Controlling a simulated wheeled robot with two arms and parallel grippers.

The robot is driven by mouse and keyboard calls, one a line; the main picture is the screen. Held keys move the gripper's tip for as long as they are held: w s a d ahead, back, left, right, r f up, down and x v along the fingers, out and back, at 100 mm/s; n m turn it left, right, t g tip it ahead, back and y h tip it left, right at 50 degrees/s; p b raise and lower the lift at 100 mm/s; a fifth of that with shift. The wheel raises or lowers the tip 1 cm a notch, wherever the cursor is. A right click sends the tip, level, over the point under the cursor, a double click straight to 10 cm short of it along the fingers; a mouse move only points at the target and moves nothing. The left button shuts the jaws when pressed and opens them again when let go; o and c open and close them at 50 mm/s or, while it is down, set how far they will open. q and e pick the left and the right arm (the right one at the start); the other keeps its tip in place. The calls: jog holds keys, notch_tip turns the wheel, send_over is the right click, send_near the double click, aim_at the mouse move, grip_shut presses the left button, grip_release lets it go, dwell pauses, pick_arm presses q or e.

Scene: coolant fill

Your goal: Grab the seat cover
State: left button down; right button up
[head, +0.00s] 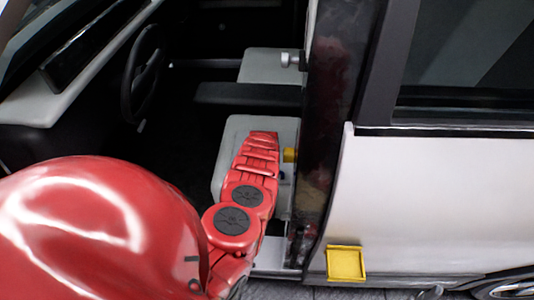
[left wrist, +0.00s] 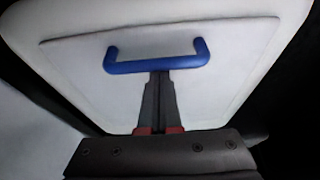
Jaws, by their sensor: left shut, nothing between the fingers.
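The seat cover (left wrist: 215,85) is a pale flat panel with a blue U-shaped handle (left wrist: 155,66), set on the light seat. In the left wrist view my left gripper (left wrist: 159,76) is shut and empty. Its fingertips come up to the underside of the handle's bar near the middle; I cannot tell whether they touch it. In the head view my red left arm reaches over the light seat (head: 233,128) inside the car and hides most of the cover. My left fingers are hidden there. My right gripper is not in view.
The dark door pillar (head: 335,110) stands close to the right of my arm. A steering wheel (head: 143,72) is at the left inside the car. A yellow square piece (head: 346,263) is on the white car body. A second light seat (head: 268,65) lies farther in.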

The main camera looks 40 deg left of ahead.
pick_arm(q)
jog(key=s+d+p, duration=0.5)
jog(key=s+p, duration=0.4)
jog(key=p, duration=0.1)
jog(key=shift+d, duration=0.15)
